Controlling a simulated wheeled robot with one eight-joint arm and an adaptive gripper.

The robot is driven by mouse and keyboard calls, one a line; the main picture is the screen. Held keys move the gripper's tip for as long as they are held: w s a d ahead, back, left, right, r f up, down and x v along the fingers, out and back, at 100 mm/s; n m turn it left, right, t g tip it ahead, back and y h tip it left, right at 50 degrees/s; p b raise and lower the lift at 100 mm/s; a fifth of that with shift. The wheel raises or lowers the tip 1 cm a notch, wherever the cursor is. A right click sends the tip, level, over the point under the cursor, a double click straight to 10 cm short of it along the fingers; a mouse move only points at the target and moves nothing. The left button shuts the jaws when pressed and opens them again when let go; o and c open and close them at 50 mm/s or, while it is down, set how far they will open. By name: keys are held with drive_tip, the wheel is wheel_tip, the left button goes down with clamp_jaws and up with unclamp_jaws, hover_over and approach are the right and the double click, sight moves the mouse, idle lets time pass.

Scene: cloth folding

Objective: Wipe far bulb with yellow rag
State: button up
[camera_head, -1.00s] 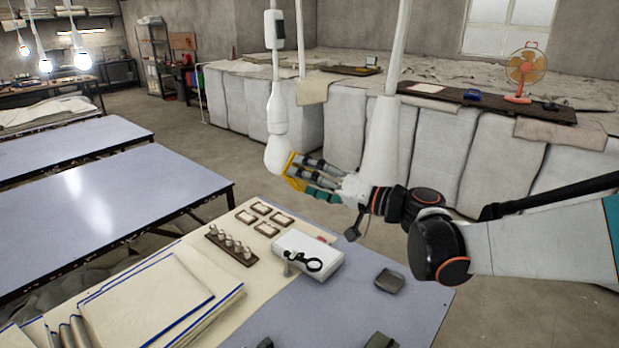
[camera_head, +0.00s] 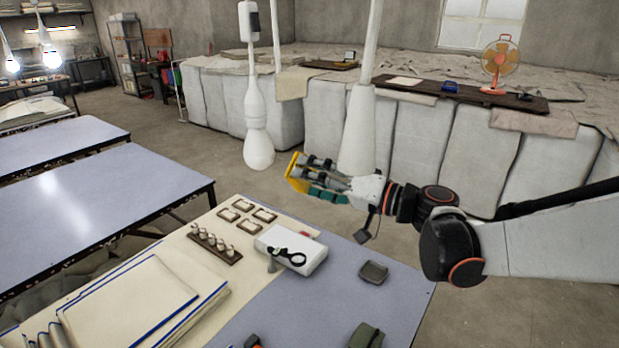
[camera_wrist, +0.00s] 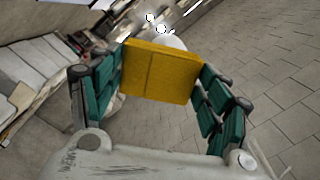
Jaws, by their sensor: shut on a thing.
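My gripper (camera_head: 308,178) is shut on the yellow rag (camera_head: 297,172), held folded as a flat block between the teal fingers. The rag fills the space between the fingertips in the wrist view (camera_wrist: 160,72). An unlit white bulb (camera_head: 258,150) hangs on a white lamp stem left of the rag, with a small gap between them in the head view. A second white lamp (camera_head: 357,135) hangs behind my gripper, its lower end partly hidden. In the wrist view a white rounded shape (camera_wrist: 171,42) shows behind the rag's top edge; I cannot tell whether they touch.
Below is a table (camera_head: 330,305) with a white box (camera_head: 291,248), a peg rack (camera_head: 214,246), small frames and folded cloth (camera_head: 130,305). Lit bulbs (camera_head: 50,58) hang far left. A cloth-covered platform with a fan (camera_head: 501,62) stands behind. Floor around is clear.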

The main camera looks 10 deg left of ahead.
drive_tip(key=shift+v, duration=1.5)
